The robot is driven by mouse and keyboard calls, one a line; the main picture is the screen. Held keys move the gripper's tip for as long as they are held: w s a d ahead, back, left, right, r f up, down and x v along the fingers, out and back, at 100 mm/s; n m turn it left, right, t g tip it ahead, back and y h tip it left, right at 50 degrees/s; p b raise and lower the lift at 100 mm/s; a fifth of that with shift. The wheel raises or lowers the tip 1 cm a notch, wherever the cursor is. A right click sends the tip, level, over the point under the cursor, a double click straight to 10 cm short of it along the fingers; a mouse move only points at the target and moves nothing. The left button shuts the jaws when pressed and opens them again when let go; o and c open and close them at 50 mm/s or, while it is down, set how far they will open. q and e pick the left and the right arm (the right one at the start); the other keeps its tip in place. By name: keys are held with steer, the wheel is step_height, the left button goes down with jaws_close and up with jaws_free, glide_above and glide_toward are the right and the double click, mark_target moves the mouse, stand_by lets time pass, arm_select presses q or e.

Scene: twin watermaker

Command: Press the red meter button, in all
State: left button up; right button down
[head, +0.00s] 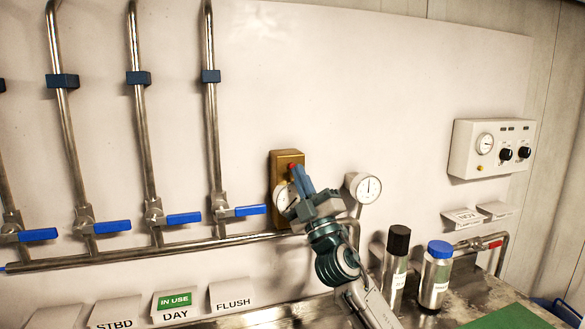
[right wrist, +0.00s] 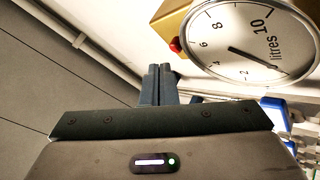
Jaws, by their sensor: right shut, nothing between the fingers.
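The red meter button (head: 292,165) sits on the brass meter box (head: 287,156) on the wall. In the right wrist view the button (right wrist: 176,45) sticks out of the box's side, beside the round litres dial (right wrist: 258,40). My right gripper (head: 296,168) is shut and empty, its blue-grey fingertips very close to the button. In the right wrist view the fingertips (right wrist: 160,68) are just below the button with a small gap in the picture; I cannot tell whether they touch. My gripper covers part of the dial in the head view. My left gripper is not in view.
A round gauge (head: 364,187) stands right of my gripper. Pipes with blue valve handles (head: 243,211) run along the left. A black-capped bottle (head: 396,262) and a blue-capped bottle (head: 435,272) stand on the bench below. A control box (head: 490,165) is at right.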

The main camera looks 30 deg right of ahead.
steer(key=s, duration=0.2)
steer(key=s+a, duration=0.1)
steer(key=s, duration=0.1)
steer(key=shift+s, duration=0.2)
stand_by(0.8)
